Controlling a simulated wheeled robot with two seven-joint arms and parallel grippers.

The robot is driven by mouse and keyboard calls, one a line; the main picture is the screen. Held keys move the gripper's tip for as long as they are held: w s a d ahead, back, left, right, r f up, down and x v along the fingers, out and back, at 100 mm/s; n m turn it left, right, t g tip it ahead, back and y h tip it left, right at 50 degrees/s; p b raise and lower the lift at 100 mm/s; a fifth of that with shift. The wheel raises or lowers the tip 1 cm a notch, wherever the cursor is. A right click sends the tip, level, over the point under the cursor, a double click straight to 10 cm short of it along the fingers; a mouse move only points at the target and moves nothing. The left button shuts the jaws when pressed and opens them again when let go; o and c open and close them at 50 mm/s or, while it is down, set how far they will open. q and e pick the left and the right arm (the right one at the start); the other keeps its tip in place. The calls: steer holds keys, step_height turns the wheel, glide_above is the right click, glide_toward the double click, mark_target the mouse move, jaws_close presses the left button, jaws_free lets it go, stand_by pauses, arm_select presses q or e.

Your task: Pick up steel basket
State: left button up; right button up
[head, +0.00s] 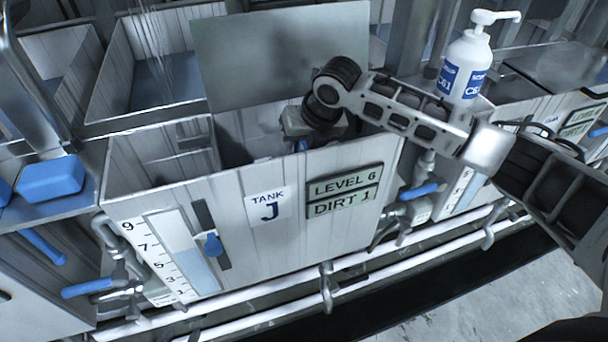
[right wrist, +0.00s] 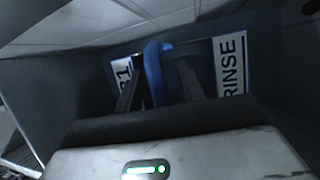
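My right gripper (head: 308,124) reaches down into tank J (head: 150,186) in the head view, its fingertips hidden behind the front wall. In the right wrist view the gripper (right wrist: 160,80) is open, its two fingers apart. A blue handle-like bar (right wrist: 153,72) stands between them, nearer the left finger, with a gap on the right. A speck of blue also shows below the gripper in the head view. A "RINSE" label (right wrist: 231,62) and another partly hidden label lie beyond the fingers. I cannot make out the steel basket's body clearly. My left gripper is not in view.
A grey panel (head: 280,55) stands upright behind the tank. A white pump bottle (head: 466,60) stands at the upper right, beyond my right arm. A blue block (head: 50,180) lies on the left ledge. Pipes and blue-handled valves (head: 88,288) run along the front.

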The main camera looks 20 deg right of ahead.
jaws_close()
steer(key=shift+w+r, duration=0.1)
steer(key=shift+r, duration=0.05)
stand_by(1.1)
